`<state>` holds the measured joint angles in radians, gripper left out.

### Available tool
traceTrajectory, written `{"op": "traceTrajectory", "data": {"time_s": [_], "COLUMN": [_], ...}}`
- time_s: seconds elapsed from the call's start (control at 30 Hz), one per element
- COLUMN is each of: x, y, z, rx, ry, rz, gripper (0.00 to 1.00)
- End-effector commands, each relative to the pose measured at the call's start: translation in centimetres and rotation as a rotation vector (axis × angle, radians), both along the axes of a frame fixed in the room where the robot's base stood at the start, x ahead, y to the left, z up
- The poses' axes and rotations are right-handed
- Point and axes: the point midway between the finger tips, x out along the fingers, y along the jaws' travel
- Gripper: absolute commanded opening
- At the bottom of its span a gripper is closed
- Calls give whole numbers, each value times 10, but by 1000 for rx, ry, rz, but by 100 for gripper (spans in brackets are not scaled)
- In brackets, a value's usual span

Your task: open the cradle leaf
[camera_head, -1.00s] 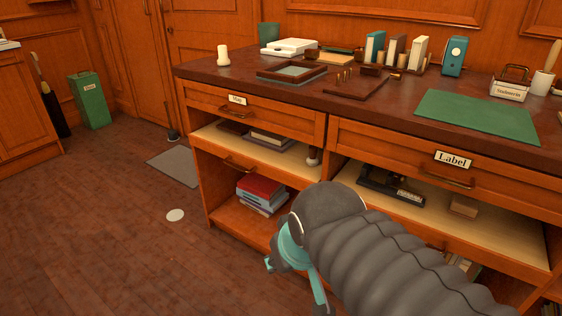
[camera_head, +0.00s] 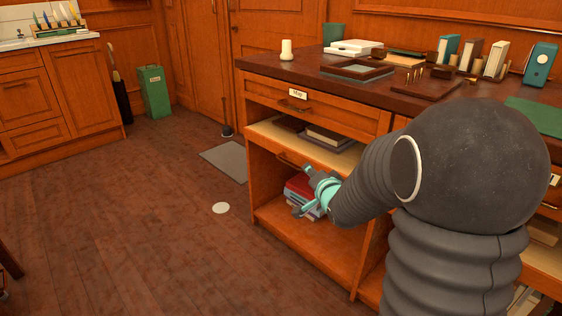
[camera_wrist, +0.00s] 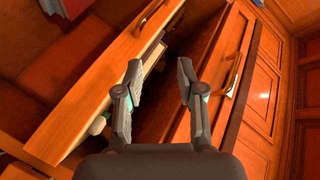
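No part is marked as the cradle leaf, so I cannot tell for sure which one it is. A pale-topped wooden leaf or shelf (camera_head: 335,155) with a brass handle (camera_head: 288,159) on its front edge sits in the left bay, under the Map drawer (camera_head: 310,108). In the wrist view the leaf front (camera_wrist: 95,90) runs diagonally on the left, its handle (camera_wrist: 146,24) near the top. My gripper (camera_head: 303,190) is in front of that bay, by the leaf front. In the wrist view my gripper (camera_wrist: 158,66) is open, with nothing between its fingers.
Red and grey books (camera_head: 302,197) lie on the lower shelf, close to my gripper. Books (camera_head: 326,136) lie on the leaf. The countertop (camera_head: 300,68) overhangs above, holding trays and bookends. Open floor (camera_head: 130,220) lies left, with a white disc (camera_head: 221,208) and grey mat (camera_head: 226,160).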

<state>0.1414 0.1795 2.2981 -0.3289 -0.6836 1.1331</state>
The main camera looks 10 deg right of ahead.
Motion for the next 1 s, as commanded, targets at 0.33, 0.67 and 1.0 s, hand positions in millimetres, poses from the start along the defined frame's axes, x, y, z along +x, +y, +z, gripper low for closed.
{"op": "traceTrajectory", "data": {"time_s": [0.33,0.67,1.0], "x": [40,53,110], "y": [7,12,26], "z": [-67,-75,-71], "rx": [420,521,518], "ry": [-194,-234,-234], "rz": [94,128,128], "gripper": [38,38,38]}}
